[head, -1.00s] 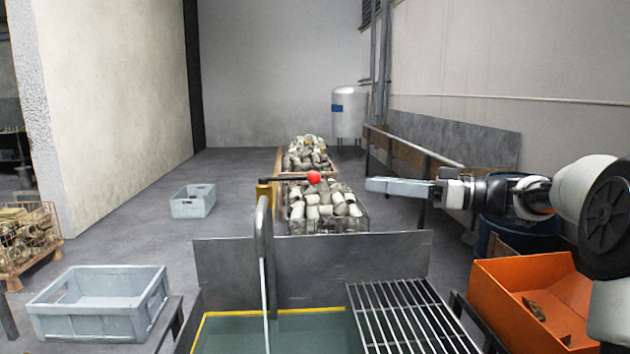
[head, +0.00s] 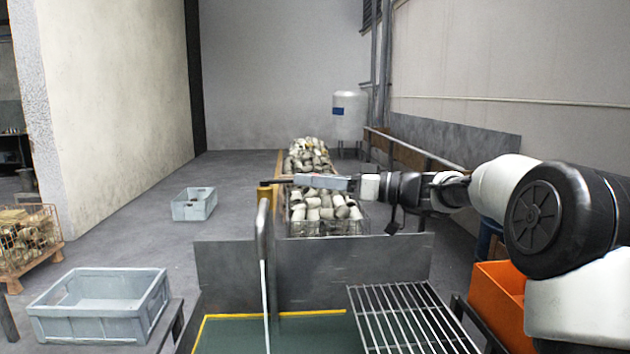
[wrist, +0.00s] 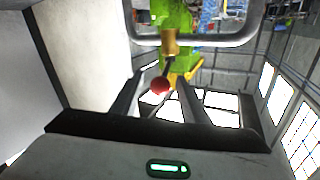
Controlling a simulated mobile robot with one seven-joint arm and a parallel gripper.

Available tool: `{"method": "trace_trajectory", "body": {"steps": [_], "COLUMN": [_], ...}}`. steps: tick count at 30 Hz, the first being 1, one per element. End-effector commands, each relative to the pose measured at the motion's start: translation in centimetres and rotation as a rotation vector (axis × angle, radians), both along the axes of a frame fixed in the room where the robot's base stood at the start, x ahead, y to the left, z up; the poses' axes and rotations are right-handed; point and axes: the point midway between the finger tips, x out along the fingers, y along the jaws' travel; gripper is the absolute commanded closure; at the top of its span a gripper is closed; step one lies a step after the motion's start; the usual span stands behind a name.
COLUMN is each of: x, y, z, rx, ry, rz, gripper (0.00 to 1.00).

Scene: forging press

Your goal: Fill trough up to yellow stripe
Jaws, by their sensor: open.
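The trough (head: 225,262) stands at the front with a yellow stripe (head: 330,312) along its inside. A dark green surface (head: 300,337) shows below the stripe; its depth is unclear. A bent grey pipe (head: 263,225) rises over the trough, and a thin pale line (head: 265,290) runs down from its end. A brass valve (head: 265,193) with a dark lever sits behind the pipe. In the wrist view the lever's red ball (wrist: 160,85) appears between the two fingers of my open gripper (wrist: 157,78), without visible grip. In the head view my gripper (head: 325,182) hides the ball.
A metal grate (head: 410,315) covers the trough's right side. An orange bin (head: 495,300) stands further right, partly behind my arm. A grey crate (head: 95,318) is at the left. Baskets of metal parts (head: 325,210) stand behind the valve.

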Motion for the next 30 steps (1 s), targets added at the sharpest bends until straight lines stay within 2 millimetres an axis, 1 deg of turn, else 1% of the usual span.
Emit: {"method": "trace_trajectory", "body": {"steps": [4,5,6,12,20,30], "x": [0.0,0.0,0.0,0.0,0.3,2.5], "y": [0.0,0.0,0.0,0.0,0.0,-0.1], "z": [0.0,0.0,0.0,0.0,0.1,0.8], "rx": [0.000,0.000,0.000,0.000,0.001,0.005], "ry": [0.000,0.000,0.000,-0.001,-0.003,-0.002], "rz": [0.000,0.000,0.000,0.001,0.021,0.210], "gripper": [0.59,0.60,0.67,1.00,1.00,1.00]}}
